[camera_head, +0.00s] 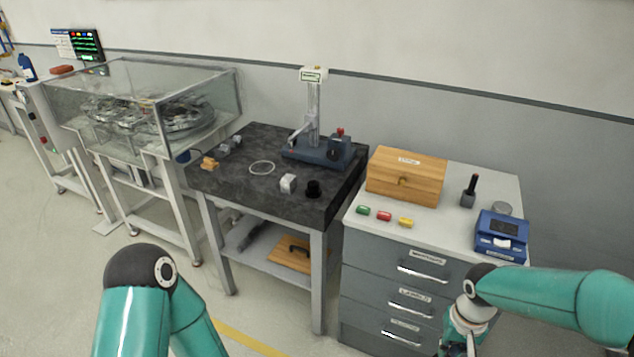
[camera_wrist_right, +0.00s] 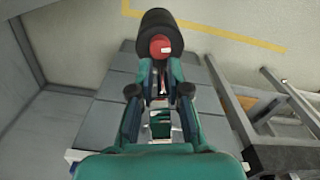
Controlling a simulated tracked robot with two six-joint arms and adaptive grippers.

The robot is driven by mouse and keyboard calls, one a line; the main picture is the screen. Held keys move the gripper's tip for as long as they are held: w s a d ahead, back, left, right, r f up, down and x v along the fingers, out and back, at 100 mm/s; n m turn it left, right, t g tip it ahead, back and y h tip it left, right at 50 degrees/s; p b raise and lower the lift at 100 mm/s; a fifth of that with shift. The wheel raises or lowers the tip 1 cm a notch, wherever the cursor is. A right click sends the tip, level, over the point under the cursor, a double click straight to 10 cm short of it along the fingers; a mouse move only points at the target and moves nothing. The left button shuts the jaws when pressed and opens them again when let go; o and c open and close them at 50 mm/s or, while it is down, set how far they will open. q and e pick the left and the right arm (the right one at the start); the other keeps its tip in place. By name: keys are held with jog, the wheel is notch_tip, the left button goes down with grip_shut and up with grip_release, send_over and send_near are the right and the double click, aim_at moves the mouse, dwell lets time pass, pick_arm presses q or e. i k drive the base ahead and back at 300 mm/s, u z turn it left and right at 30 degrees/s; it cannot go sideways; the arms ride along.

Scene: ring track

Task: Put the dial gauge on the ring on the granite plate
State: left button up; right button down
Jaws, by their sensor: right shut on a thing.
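My right gripper (camera_wrist_right: 161,72) is shut on a black round thing with a red round part, which I take to be the dial gauge (camera_wrist_right: 170,22). No dial face can be read on it. In the head view my right gripper (camera_head: 462,340) hangs low in front of the drawer unit, partly cut off by the lower edge, and its load does not show there. The thin pale ring (camera_head: 262,168) lies flat and empty on the dark granite plate (camera_head: 240,185). My left arm shows at the lower left, but its gripper is not in view.
The drawer unit (camera_head: 400,265) holds a wooden box (camera_head: 405,178), coloured pieces and a blue device (camera_head: 501,236). A glass case (camera_head: 150,105) stands left.

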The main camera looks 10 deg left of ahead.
aim_at(264, 170)
jog(key=k, duration=0.55)
jog(key=u, duration=0.2)
jog(key=i, duration=1)
jog(key=u, duration=0.75)
jog(key=i, duration=0.9)
jog(key=u, duration=0.3)
